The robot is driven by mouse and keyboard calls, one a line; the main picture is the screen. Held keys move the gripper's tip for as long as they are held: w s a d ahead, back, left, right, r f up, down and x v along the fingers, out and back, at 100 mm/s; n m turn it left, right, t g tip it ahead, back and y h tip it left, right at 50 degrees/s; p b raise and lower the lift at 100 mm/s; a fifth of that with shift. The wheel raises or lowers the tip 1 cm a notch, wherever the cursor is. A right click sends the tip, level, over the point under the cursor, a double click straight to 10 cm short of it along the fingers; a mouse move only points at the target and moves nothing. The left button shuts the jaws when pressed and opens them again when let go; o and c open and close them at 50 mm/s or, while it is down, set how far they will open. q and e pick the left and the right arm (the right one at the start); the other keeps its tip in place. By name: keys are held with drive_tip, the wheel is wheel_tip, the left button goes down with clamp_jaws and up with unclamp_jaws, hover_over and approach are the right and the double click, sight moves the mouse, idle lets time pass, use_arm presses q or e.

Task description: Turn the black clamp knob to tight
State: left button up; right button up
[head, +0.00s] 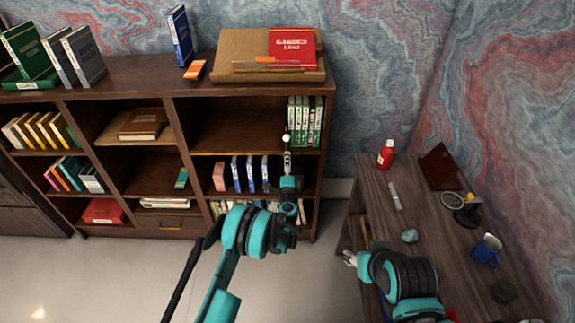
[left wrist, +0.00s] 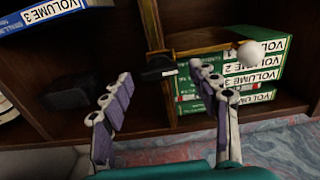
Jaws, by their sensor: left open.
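In the left wrist view a black knob-like piece (left wrist: 158,70) with a small white mark sits by a wooden shelf edge, at the end of a brass rod (left wrist: 205,49). A white ball (left wrist: 248,53) is at the rod's other end; it also shows in the head view (head: 286,138). My left gripper (head: 287,162) is raised before the bookcase. In the wrist view its fingers (left wrist: 166,97) are apart and empty, with the black piece beyond the gap, seemingly untouched. In the head view I cannot make out the black piece. My right gripper (head: 349,258) is beside the desk edge; its finger opening is unclear.
Green-and-white volumes (left wrist: 262,72) stand close by the rod. A dark block (left wrist: 70,90) is on the shelf. The bookcase (head: 245,104) surrounds the left gripper's reach. The desk (head: 430,235) at right holds a red bottle (head: 386,154), a blue mug (head: 487,249) and a magnifier-like ring (head: 452,200).

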use_arm(q)
drive_tip(key=shift+s, duration=0.15)
drive_tip(key=s, duration=0.7)
drive_tip(key=shift+s, duration=0.15)
drive_tip(key=s+a+r+n+g+y, duration=0.1)
drive_tip(key=a+r+n+g+y, duration=0.15)
drive_tip(key=a+r+n, duration=0.65)
drive_tip(key=s+a+r+n+g+y, duration=0.2)
drive_tip(key=s+a+r+g, duration=0.1)
drive_tip(key=s+a+r, duration=0.8)
drive_tip(key=s+a+r+n+g+h, duration=0.1)
drive_tip(key=s+r+n+g+h, duration=0.2)
drive_tip(key=s, duration=1.1)
drive_tip(key=s+d+f+n+g, duration=0.1)
drive_tip(key=s+f+n, duration=0.1)
drive_tip(key=s, duration=0.6)
drive_tip(key=s+d+f+n+g+h, duration=0.1)
drive_tip(key=s+f, duration=0.2)
drive_tip(key=s, duration=0.5)
drive_tip(key=shift+d+n, duration=0.4)
